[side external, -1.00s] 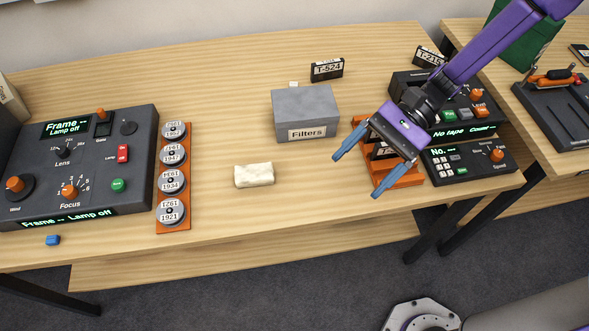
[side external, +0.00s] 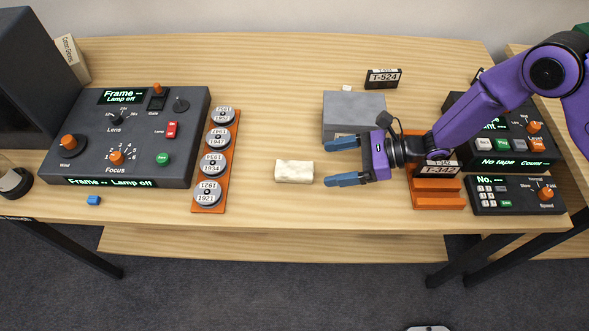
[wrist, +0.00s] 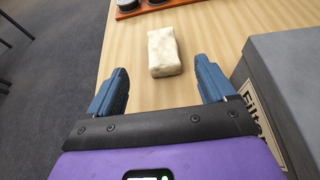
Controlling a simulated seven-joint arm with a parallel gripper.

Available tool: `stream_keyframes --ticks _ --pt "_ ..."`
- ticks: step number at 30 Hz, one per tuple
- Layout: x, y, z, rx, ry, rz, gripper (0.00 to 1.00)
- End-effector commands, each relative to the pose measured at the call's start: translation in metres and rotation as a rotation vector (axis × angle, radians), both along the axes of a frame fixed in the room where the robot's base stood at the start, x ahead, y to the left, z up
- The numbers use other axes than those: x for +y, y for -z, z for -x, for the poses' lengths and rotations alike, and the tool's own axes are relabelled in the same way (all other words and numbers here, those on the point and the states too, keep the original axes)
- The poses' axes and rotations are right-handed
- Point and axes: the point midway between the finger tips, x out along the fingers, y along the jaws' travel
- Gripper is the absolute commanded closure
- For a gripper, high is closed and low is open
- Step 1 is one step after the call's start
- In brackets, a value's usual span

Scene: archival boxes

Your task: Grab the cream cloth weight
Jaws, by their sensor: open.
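The cream cloth weight (side external: 294,172) is a small pale block lying on the wooden table. It also shows in the wrist view (wrist: 164,52), ahead of my fingers and roughly between their lines. My gripper (side external: 344,162) is open and empty, its blue fingers pointing left at the weight with a short gap between. In the wrist view my gripper (wrist: 160,88) has its two fingers spread wide, with bare table between them.
The grey Filters box (side external: 353,112) stands close behind my gripper. An orange rack of round cans (side external: 216,160) lies left of the weight. An orange stand (side external: 437,193) with a T-342 cartridge is at right. Table around the weight is clear.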

Motion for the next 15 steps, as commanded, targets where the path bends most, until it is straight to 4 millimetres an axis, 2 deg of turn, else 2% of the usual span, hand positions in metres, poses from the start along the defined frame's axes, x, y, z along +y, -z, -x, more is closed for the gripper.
stream_keyframes --ticks 3,6,15 --pt "0.020 0.009 0.001 -0.001 -0.005 0.000 0.17" --pt "0.032 0.014 -0.001 -0.002 -0.003 0.000 0.17" --pt "0.048 0.020 -0.002 -0.001 -0.003 0.000 0.17"
